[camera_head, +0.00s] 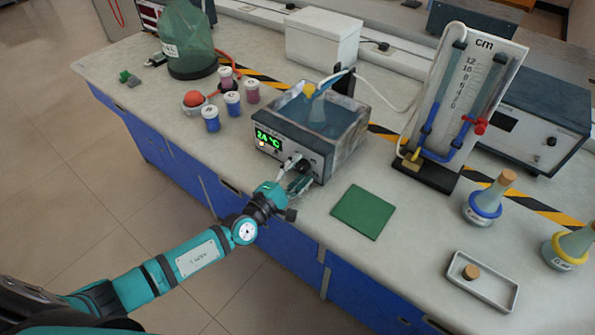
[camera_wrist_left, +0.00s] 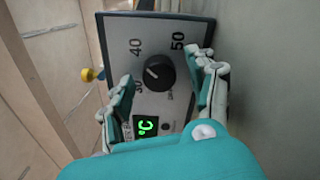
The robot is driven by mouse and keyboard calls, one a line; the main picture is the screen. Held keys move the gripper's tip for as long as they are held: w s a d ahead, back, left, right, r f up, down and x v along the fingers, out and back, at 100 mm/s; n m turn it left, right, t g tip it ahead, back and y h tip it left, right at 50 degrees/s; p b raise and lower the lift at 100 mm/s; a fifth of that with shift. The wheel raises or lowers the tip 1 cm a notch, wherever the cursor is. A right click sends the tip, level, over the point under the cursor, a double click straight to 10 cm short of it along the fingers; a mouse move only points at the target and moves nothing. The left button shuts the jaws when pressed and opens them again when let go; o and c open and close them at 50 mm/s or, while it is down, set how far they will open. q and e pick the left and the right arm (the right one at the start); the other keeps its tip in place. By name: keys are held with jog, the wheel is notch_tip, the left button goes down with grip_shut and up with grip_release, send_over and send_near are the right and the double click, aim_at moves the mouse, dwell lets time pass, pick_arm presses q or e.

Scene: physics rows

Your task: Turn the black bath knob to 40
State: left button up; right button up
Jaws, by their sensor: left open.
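The black bath knob (camera_wrist_left: 160,73) sits on the bath's front panel (camera_wrist_left: 180,28), with the printed marks 30, 40 and 50 around it. A pale line on the knob seems to point between 30 and 40. My left gripper (camera_wrist_left: 163,78) is open, with one finger on each side of the knob and visible gaps to it. In the head view my left gripper (camera_head: 298,172) is at the front of the water bath (camera_head: 315,150) and covers part of the knob. The bath's green display (camera_head: 268,139) reads 24 °C. My right gripper is out of view.
A green mat (camera_head: 362,212) lies right of the bath. Several small jars (camera_head: 232,104) and a red-topped round item (camera_head: 194,99) stand left of it. A manometer board (camera_head: 465,90), flasks (camera_head: 484,204) and a tray (camera_head: 499,293) are at the right.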

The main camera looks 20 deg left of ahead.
pick_arm(q)
jog(key=v, duration=1.2)
